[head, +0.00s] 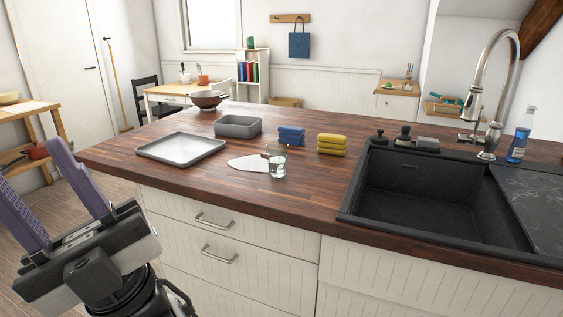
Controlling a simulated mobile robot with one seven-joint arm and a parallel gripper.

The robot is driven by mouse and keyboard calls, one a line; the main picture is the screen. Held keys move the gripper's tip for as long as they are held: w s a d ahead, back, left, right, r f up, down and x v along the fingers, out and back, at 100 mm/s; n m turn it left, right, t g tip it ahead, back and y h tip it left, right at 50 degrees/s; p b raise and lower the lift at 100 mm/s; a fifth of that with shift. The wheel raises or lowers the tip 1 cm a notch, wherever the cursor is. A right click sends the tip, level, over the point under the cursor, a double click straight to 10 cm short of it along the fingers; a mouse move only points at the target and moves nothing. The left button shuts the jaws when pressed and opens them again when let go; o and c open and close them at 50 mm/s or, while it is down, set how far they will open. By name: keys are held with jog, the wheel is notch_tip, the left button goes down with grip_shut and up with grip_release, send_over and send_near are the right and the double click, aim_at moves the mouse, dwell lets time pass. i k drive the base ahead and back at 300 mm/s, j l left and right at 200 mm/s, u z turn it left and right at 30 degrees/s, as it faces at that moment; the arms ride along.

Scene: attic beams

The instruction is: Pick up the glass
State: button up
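A clear glass (277,164) stands upright on the wooden countertop, near its front edge and left of the sink. A white flat patch (249,163) lies on the counter beside it, partly behind the glass. My gripper (50,196) is at the lower left, in front of the counter and well apart from the glass. Its two purple fingers are spread apart with nothing visible between them.
A metal tray (181,149) and a grey bin (237,127) stand left of the glass. Blue sponges (291,136) and yellow sponges (331,144) sit behind it. A black sink (430,195) with a tall faucet (495,90) and a blue bottle (519,135) are at right.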

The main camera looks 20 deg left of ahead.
aim_at(277, 150)
jog(key=i+l+u, duration=0.1)
jog(key=i+l, duration=0.2)
jog(key=i, duration=0.2)
jog(key=i+l, duration=0.35)
jog(key=i, duration=0.15)
jog(key=u, duration=0.05)
